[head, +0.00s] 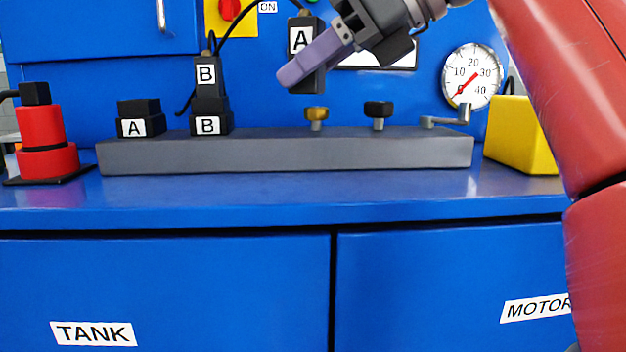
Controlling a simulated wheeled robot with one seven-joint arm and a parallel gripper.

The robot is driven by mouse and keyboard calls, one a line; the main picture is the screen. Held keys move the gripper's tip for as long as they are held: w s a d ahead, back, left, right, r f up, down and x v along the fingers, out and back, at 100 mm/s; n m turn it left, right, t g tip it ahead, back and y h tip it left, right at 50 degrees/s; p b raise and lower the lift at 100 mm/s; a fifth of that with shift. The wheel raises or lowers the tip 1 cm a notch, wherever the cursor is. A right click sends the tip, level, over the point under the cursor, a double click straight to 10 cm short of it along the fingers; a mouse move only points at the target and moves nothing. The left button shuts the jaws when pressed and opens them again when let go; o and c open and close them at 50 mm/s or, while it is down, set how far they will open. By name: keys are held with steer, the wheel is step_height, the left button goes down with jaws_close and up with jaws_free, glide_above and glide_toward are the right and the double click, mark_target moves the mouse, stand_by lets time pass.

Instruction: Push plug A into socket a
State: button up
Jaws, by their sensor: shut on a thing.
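Plug A (300,62) is a black block with a white A label and a black cable from its top. My gripper (292,74) comes in from the upper right with purple fingers and is shut on plug A. It holds the plug upright in the air, above the right half of the grey bar (285,154). Socket a (139,119), a black block labelled A, stands on the bar's left end, well to the left of the gripper and lower. Plug B (207,78) sits upright on socket B (211,117). One gripper finger covers part of plug A.
On the bar stand a brass knob (316,114), a black knob (379,110) and a grey lever (448,119). A red cylinder device (44,132) is at left, a yellow block (520,138) at right. A gauge (472,75) is behind. The blue bench front (280,200) is clear.

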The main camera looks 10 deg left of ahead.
steer(key=shift+f, duration=0.1)
glide_above(311, 185)
step_height(311, 185, down, 6)
steer(key=shift+s+r+b, duration=0.15)
steer(key=shift+r+b, duration=0.1)
steer(key=shift+b, duration=0.2)
step_height(311, 185, down, 3)
steer(key=shift+f+b, duration=0.15)
steer(key=shift+b, duration=0.75)
steer(key=shift+f+p, duration=0.1)
steer(key=shift+p, duration=0.3)
steer(key=shift+f, duration=0.2)
steer(key=shift+f, duration=0.1)
steer(key=shift+f, duration=0.15)
steer(key=o, duration=1)
